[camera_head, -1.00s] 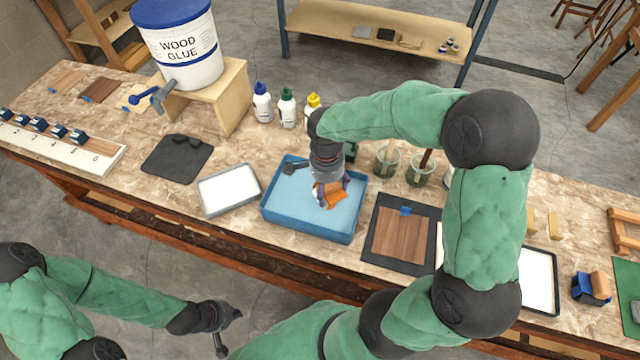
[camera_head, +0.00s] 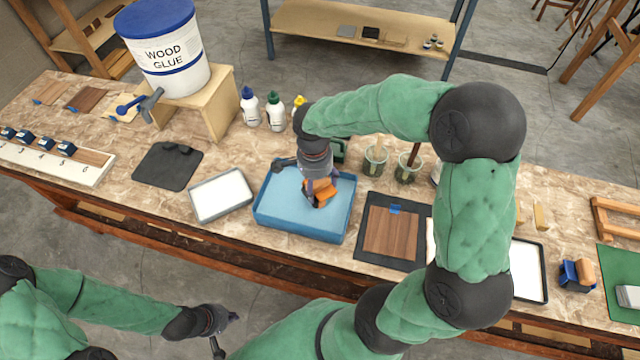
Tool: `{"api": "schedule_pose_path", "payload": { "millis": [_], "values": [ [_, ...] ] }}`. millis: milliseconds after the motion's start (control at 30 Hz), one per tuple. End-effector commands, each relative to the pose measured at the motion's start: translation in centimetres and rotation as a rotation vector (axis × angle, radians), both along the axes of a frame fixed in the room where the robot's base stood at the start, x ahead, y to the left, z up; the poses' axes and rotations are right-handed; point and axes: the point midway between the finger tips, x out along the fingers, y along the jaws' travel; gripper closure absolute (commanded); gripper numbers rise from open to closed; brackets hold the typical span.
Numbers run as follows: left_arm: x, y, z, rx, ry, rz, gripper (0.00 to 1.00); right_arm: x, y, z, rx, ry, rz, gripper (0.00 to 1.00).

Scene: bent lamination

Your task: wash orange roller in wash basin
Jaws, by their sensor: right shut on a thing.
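The blue wash basin (camera_head: 300,232) stands on the workbench, with light blue liquid inside. My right gripper (camera_head: 318,197) reaches down into the basin from above. It is shut on the orange roller (camera_head: 321,187), which is at or just above the liquid. The fingers partly hide the roller, and I cannot tell how deep it sits. My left gripper (camera_head: 218,345) is empty, low in front of the bench and away from the basin. Its fingertips are too small and dark to tell their opening.
A white tray (camera_head: 221,196) stands left of the basin. A dark mat with a wooden board (camera_head: 392,230) lies to the right. Several glue bottles (camera_head: 275,112) and two brush jars (camera_head: 375,161) stand behind. A glue bucket (camera_head: 172,60) sits on a wooden stand at the back left.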

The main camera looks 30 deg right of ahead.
Motion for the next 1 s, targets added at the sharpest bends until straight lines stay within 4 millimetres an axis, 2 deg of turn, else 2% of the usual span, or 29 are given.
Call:
{"api": "schedule_pose_path", "payload": {
  "millis": [600,1000],
  "values": [
    [0.0,0.0,2.7,0.000,0.000,0.000,1.00,1.4,1.2,3.9,0.000,-0.002,-0.001,0.57],
    [0.0,0.0,2.7,0.000,0.000,0.000,1.00,1.4,1.2,3.9,0.000,-0.001,-0.001,0.57]
  ]
}}
